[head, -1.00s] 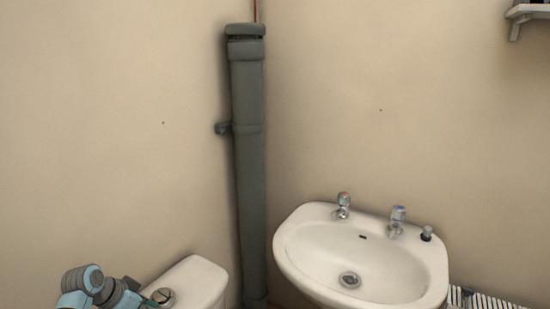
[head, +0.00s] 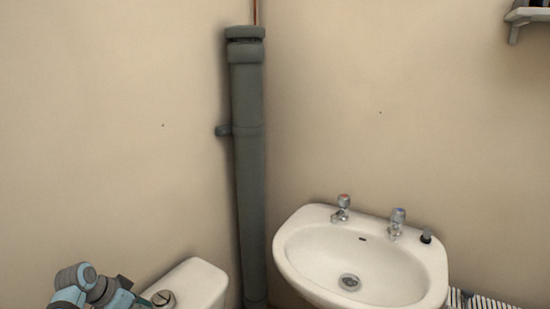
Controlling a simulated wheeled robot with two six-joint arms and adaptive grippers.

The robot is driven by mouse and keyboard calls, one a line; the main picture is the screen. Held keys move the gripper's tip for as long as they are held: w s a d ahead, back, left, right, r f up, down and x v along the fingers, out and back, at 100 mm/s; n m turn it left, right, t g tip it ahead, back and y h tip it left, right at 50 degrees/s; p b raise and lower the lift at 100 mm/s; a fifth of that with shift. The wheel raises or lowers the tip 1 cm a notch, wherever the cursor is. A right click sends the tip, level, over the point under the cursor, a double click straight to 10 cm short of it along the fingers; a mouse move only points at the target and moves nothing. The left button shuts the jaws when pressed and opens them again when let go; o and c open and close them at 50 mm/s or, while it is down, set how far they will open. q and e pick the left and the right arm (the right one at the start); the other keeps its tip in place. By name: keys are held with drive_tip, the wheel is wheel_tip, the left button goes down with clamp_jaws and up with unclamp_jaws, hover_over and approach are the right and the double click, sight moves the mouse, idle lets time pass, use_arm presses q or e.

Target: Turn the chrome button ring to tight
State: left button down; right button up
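The chrome button ring (head: 163,298) sits on the top of the white toilet cistern (head: 200,282) at the bottom left of the head view. It looks like a small round metallic disc with a dark line across it. My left gripper (head: 145,302) comes in from the left, with its tip right beside the ring's left edge. I cannot tell whether it touches the ring. Its fingers are small, dark and partly cut off by the frame's bottom edge, so their opening is unclear. My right gripper is not in view.
A grey vertical pipe (head: 248,170) stands in the corner just right of the cistern. A white washbasin (head: 310,265) with two taps and a small dark-topped item (head: 426,237) is at the right. A shelf (head: 525,14) hangs at the upper right. The walls are otherwise bare.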

use_arm(q)
drive_tip(key=shift+w+a, duration=0.25)
drive_tip(key=shift+w, duration=0.05)
idle(0.5)
